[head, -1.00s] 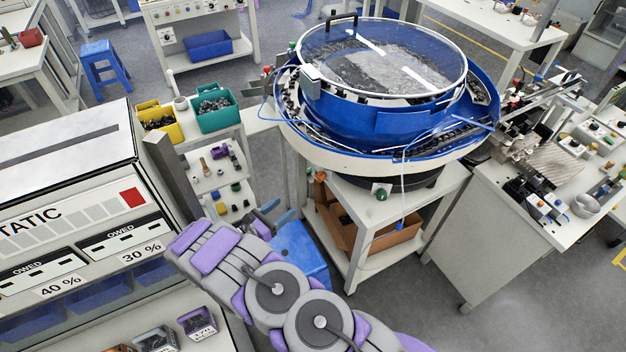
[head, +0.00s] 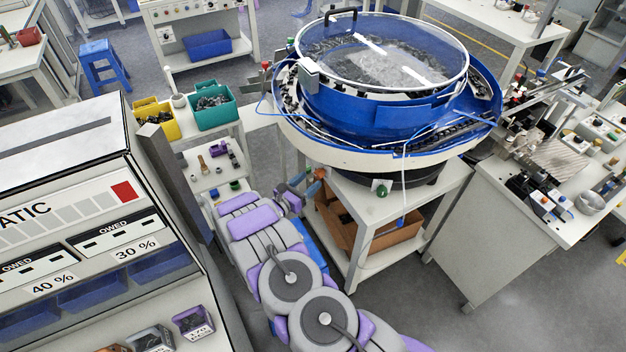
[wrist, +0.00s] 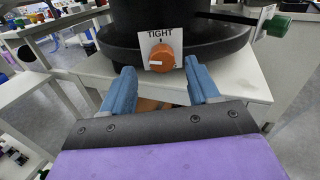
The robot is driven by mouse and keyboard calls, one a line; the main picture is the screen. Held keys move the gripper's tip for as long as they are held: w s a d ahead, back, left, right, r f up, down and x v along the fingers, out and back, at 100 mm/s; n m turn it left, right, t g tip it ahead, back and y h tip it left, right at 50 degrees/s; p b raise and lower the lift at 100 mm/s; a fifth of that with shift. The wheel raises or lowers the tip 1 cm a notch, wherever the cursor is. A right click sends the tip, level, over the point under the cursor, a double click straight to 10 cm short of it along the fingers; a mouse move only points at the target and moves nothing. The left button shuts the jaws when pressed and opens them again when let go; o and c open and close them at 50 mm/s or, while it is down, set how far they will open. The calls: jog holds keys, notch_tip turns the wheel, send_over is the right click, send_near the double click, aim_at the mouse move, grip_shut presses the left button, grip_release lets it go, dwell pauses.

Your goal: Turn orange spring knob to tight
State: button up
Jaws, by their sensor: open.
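The orange knob (wrist: 162,58) sits on a white plate labelled TIGHT (wrist: 147,37) at the foot of the bowl feeder's dark base. A black tick is above the knob, under the word. The knob's white line points left, away from the tick. My gripper (wrist: 159,70) is open, its two blue fingers below and either side of the knob, apart from it. In the head view my gripper (head: 297,187) is beside the feeder stand, near a small orange spot (head: 320,173) that looks like the knob.
The blue bowl feeder (head: 385,115) stands on a white table (head: 405,207) with a brown box (head: 395,238) on its lower shelf. A green knob (head: 381,188) is right of the orange one. A shelf rack with a green bin (head: 212,113) stands left. A counter machine (head: 90,220) is at lower left.

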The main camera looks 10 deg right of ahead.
aim_at(316, 175)
jog(key=shift+x, duration=1.75)
jog(key=shift+c, duration=0.3)
jog(key=c, duration=1)
